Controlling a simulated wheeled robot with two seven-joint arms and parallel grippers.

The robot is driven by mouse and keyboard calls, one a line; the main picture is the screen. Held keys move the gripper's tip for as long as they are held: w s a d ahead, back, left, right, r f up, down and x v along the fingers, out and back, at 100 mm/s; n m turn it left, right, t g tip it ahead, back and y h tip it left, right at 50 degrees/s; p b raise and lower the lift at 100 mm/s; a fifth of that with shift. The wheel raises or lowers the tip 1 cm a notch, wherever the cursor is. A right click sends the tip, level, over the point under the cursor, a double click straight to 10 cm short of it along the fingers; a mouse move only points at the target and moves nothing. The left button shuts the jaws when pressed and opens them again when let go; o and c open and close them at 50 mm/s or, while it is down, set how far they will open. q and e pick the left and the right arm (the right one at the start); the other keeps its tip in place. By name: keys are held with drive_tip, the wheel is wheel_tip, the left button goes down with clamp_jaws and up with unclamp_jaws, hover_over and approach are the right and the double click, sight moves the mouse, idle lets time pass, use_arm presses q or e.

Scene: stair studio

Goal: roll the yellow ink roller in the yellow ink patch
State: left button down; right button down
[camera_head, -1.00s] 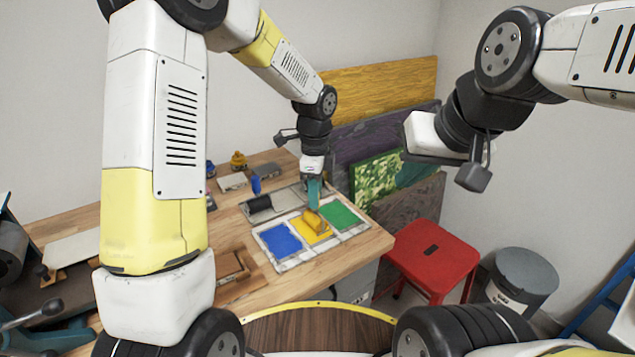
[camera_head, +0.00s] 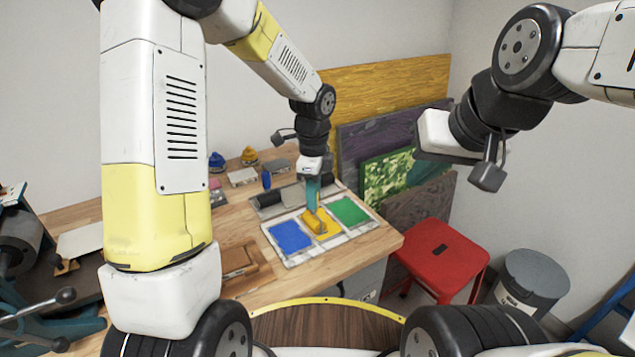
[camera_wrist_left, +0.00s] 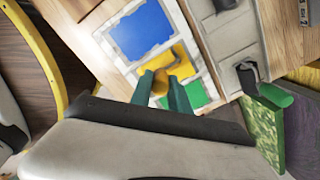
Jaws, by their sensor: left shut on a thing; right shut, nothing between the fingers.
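The yellow ink roller (camera_head: 314,223) stands on the yellow ink patch (camera_head: 331,231), between the blue ink patch (camera_head: 289,237) and the green ink patch (camera_head: 350,210). My left gripper (camera_head: 313,205) points down with teal fingers shut on the roller. The left wrist view shows the yellow roller (camera_wrist_left: 180,69) at the finger ends, over the yellow patch; the fingers hide part of it. My right gripper (camera_head: 432,137) is raised at the right, away from the bench, shut and empty; its fingertips are hard to make out.
A black roller (camera_head: 270,199) lies behind the patches on a grey slab. A wooden tray (camera_head: 240,268) is at the left on the bench. Coloured boards (camera_head: 385,95) lean on the wall behind. A red stool (camera_head: 440,250) and a grey bin (camera_head: 535,280) stand right of the bench.

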use_arm(q)
drive_tip(key=shift+r, duration=3.45)
